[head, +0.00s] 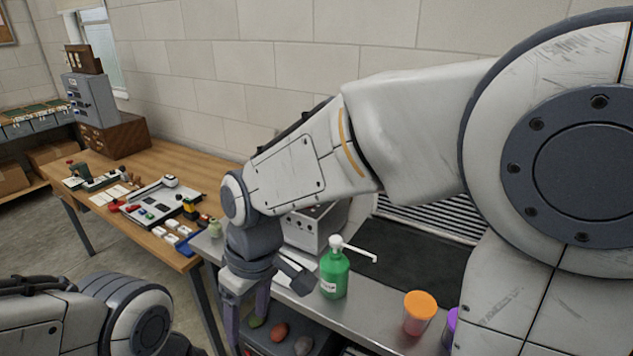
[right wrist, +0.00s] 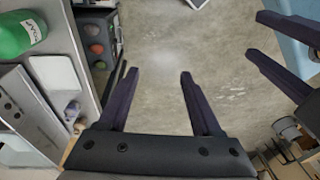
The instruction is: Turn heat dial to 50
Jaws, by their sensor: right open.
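A pale box-shaped unit (head: 312,230) stands on the bench against the wall, partly hidden behind my right arm. Small dark details show on its front, but I cannot tell which is the heat dial or read any scale. My right gripper (head: 247,315) hangs in front of the bench, to the left of and nearer than the unit, pointing down. In the right wrist view its fingers (right wrist: 159,75) are apart and empty above bare floor. My left gripper (right wrist: 253,34) shows at that view's right edge, its fingers apart; only its arm shows in the head view.
A green pump bottle (head: 334,274) and an orange-lidded jar (head: 419,312) stand on the grey bench. A dark tray with several stones (head: 280,331) is close to my right gripper. A wooden table (head: 165,165) with small items stands left.

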